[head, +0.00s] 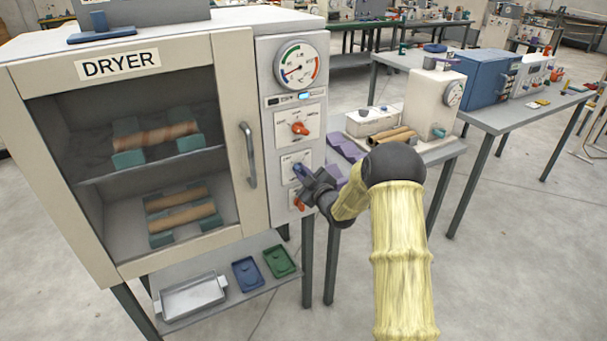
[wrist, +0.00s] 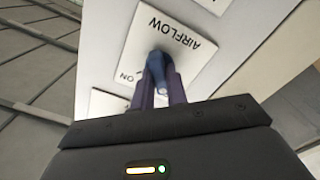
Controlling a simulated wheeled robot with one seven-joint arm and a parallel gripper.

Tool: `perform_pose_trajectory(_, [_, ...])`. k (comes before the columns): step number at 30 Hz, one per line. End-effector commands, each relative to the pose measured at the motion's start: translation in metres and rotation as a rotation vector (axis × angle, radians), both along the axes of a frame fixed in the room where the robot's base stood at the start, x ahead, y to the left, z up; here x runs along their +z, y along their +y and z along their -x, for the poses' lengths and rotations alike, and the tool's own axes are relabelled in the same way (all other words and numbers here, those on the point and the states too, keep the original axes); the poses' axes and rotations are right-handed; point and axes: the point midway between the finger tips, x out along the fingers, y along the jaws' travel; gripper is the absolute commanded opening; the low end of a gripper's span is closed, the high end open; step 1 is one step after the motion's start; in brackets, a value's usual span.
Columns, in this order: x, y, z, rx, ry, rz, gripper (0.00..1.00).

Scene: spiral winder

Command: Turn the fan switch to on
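A blue knob (wrist: 160,68) sits on a white plate (wrist: 178,35) lettered AIRFLOW, upside down in the wrist view, with ON printed beside the knob. No label reading "fan" is legible. In the head view the blue knob (head: 299,169) is on the dryer's right-hand control panel, partly hidden by my gripper (head: 306,178). My gripper's two fingers (wrist: 161,88) lie one on each side of the knob's grip and appear closed on it. The knob's narrow end points back between the fingers, with ON just off to the left in the wrist view.
Above the blue knob is an orange knob (head: 300,128) and a round gauge (head: 297,66); another orange knob (head: 299,201) is below, close to my gripper. The dryer door handle (head: 249,155) is to the left. A bench with a white machine (head: 432,100) stands to the right.

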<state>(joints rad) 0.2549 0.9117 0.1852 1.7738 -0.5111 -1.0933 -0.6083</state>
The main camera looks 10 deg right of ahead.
Motion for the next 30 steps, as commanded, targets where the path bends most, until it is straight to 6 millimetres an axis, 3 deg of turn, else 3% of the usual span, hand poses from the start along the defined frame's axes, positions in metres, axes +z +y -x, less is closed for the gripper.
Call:
perform_pose_trajectory(14, [-0.0011, -0.0002, 0.0003, 0.000, 0.019, -0.058, 0.00])
perform_pose_trajectory(30, [-0.0013, -0.0015, 0.0001, 0.000, 0.142, -0.438, 0.00])
